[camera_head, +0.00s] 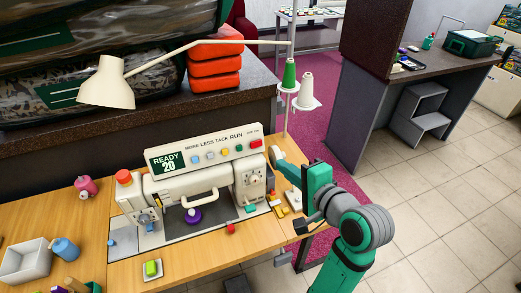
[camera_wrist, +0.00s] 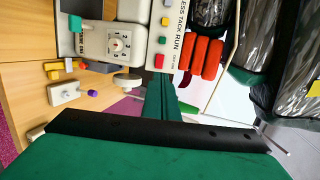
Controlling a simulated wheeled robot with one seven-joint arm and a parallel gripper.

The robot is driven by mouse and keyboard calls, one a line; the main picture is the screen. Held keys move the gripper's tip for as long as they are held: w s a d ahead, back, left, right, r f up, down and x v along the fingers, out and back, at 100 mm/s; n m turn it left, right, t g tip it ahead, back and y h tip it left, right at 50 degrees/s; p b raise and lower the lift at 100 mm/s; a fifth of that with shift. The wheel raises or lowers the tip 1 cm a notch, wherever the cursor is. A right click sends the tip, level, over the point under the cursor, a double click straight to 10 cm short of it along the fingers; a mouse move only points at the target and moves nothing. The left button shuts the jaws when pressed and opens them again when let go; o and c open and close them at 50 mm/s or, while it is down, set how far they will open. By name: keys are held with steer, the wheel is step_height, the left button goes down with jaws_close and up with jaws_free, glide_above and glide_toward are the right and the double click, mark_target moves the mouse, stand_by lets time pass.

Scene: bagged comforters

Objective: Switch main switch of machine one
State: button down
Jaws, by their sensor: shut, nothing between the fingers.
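The cream sewing machine (camera_head: 200,190) stands on the wooden table, with a tilted control panel (camera_head: 205,158) along its top. The panel's display reads READY 20. A row of small coloured buttons ends at the right in a red switch (camera_head: 255,143) beside OFF/ON lettering. The red switch also shows in the wrist view (camera_wrist: 159,61). My teal gripper (camera_head: 280,165) is at the machine's right end, below and right of the red switch. In the wrist view its closed fingers (camera_wrist: 161,82) point toward the panel's red end. They hold nothing. Contact with the switch cannot be told.
A cream lamp (camera_head: 107,85) arches over the panel. A thread stand with green (camera_head: 289,75) and white (camera_head: 307,90) cones rises behind my gripper. Bagged comforters (camera_head: 90,50) and orange bundles (camera_head: 214,65) lie behind.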

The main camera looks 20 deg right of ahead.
mark_target(254, 145)
steer(key=x, duration=1.4)
